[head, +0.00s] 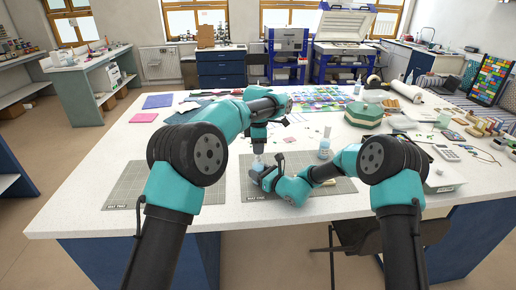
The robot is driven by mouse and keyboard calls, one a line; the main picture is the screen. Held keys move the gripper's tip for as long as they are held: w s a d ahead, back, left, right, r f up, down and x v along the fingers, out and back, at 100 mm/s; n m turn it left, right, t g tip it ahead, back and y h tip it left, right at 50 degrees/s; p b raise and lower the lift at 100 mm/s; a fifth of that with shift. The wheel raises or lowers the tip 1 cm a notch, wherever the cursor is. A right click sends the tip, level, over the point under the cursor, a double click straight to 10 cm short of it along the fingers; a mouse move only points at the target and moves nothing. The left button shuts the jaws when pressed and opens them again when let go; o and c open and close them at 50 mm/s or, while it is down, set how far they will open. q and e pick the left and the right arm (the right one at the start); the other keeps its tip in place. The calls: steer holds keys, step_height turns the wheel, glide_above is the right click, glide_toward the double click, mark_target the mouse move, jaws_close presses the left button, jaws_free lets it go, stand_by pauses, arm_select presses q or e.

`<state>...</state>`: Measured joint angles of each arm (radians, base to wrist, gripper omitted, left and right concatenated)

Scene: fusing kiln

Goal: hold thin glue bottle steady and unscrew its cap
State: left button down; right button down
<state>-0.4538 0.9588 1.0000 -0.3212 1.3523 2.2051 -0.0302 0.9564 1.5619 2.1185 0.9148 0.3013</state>
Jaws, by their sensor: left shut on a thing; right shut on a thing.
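The thin glue bottle (257,164) is small and pale blue in the head view. My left gripper (258,151) points down from above and is shut at the bottle's top, where the cap is; the cap itself is hidden. My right gripper (258,177) reaches in low from the right and is shut on the bottle's body. Whether the bottle's base touches the mat is hidden.
A second bottle (325,147) stands to the right, behind the right cutting mat (340,186). A green box (364,115) lies farther back. Coloured glass sheets (318,98) cover the rear. Tools and a calculator (446,152) lie at right.

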arm_select(q)
steer(key=shift+r, duration=2)
arm_select(e)
steer(key=shift+c, duration=2.2)
jaws_free()
steer(key=v, duration=1.2)
